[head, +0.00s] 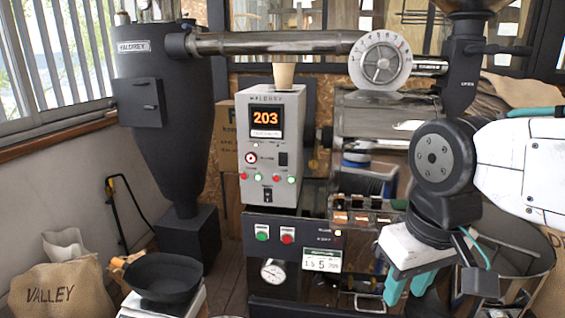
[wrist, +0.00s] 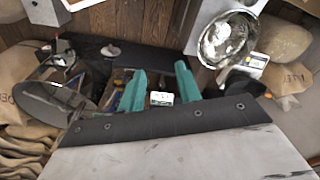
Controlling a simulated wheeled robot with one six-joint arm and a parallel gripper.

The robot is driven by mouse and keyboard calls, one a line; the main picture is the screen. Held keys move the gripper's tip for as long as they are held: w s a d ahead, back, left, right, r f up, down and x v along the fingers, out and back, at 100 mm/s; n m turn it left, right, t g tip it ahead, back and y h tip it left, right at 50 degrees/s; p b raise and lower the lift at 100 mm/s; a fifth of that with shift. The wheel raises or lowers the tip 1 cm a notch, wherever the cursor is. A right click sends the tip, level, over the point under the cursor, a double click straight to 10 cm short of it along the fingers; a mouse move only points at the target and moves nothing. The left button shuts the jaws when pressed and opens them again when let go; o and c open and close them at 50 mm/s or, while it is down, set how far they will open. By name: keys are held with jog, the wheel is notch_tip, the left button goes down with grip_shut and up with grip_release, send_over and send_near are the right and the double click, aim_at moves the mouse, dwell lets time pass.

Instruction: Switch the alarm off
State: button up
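A grey control box (head: 272,150) stands upright in the middle of the head view, with a screen (head: 266,119) showing an orange 203. Below the screen are a small red round part (head: 251,158), a black square (head: 283,159), several small red and green buttons or lamps, and a black switch (head: 268,195). Which of these belongs to the alarm is too small to read. My gripper (head: 408,286) is right of and lower than the box, apart from it and pointing down. Its teal fingers are spread and empty; they also show in the wrist view (wrist: 161,88).
A dark hopper (head: 165,110) stands left. A dark bowl (head: 165,281) and a sack (head: 60,290) are front left. A round tray (wrist: 55,103) lies left in the wrist view.

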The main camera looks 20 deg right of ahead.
grip_shut()
dwell(1.4)
